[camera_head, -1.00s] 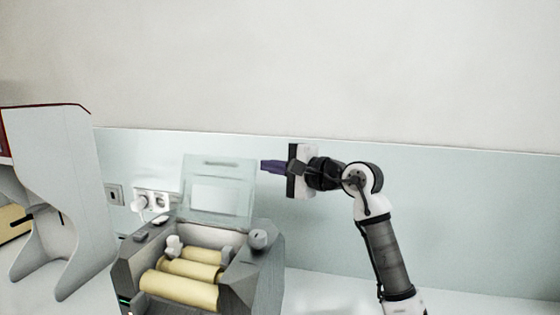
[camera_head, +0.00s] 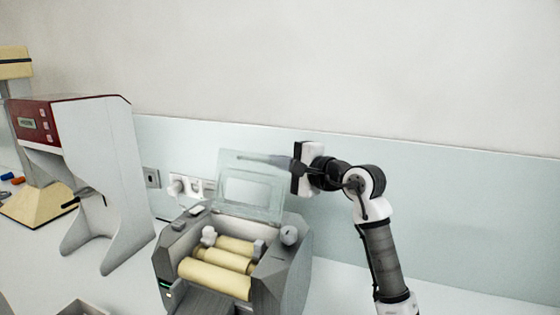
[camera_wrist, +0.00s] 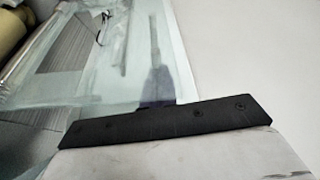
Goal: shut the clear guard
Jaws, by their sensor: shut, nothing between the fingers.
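The clear guard (camera_head: 233,202) stands raised, near upright, at the back of the grey mill (camera_head: 280,272), with the rollers (camera_head: 222,279) uncovered in front of it. My gripper (camera_head: 243,157) reaches in from the right, level with the guard's upper part. Its shut fingers show pale through the clear sheet, so they seem to be behind it; whether they touch it I cannot tell. In the wrist view the guard (camera_wrist: 95,75) fills the left and middle, with the fingers (camera_wrist: 155,80) blurred through it. Nothing is held.
A white and red machine (camera_head: 100,135) stands left of the mill, with a cream-based stand (camera_head: 42,205) beyond it. Wall sockets (camera_head: 190,186) with a plug are behind the mill. A pale wall panel (camera_head: 450,195) runs close behind the arm. A tray (camera_head: 82,308) shows at the bottom edge.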

